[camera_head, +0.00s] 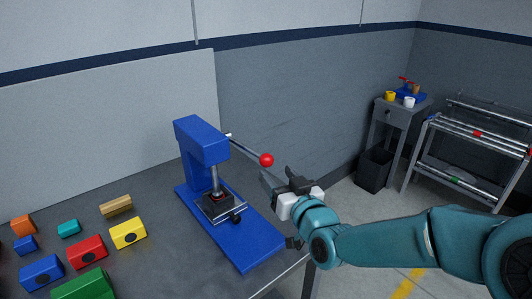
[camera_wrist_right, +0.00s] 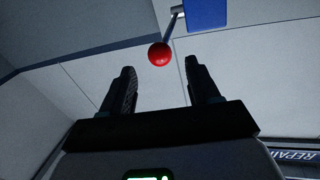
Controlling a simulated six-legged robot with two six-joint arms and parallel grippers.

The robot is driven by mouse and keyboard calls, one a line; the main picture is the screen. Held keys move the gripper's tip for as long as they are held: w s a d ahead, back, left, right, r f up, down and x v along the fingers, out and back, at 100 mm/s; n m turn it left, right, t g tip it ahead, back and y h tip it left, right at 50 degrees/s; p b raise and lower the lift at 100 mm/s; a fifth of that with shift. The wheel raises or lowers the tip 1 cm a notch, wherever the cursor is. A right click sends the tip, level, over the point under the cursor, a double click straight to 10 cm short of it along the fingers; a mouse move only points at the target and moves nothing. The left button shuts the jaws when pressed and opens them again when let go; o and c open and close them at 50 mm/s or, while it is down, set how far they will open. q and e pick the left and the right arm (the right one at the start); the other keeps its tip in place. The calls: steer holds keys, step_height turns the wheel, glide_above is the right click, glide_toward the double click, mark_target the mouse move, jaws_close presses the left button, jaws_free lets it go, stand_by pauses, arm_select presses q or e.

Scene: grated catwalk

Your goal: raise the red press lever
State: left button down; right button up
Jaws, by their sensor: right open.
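The blue press (camera_head: 203,148) stands on a blue base plate on the grey metal table. Its lever (camera_head: 246,148) is a metal rod that slopes down to the right and ends in a red ball knob (camera_head: 266,160). My right gripper (camera_head: 275,181) is just below and right of the knob, open and apart from it. In the right wrist view the knob (camera_wrist_right: 160,54) shows beyond and between the two open fingers (camera_wrist_right: 160,88), with nothing between them. A corner of the blue press (camera_wrist_right: 207,14) shows at the top. My left gripper is not in view.
Several coloured blocks, such as a yellow one (camera_head: 128,233) and a red one (camera_head: 87,251), lie at the table's left. A grey panel (camera_head: 110,125) stands behind.

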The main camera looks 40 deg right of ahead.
mark_target(269, 165)
steer(key=w, duration=0.2)
steer(key=w+d+p, duration=0.1)
steer(key=w, duration=0.2)
steer(key=shift+w, duration=0.35)
steer(key=shift+w+d, duration=0.1)
steer(key=shift+w, duration=0.45)
steer(key=shift+w+d+f, duration=0.1)
steer(key=shift+w+f, duration=0.05)
steer(key=shift+w, duration=0.15)
steer(key=shift+s, duration=0.15)
steer(key=shift+c, duration=0.6)
jaws_close()
steer(key=shift+r+p, duration=0.2)
steer(key=shift+p, duration=0.1)
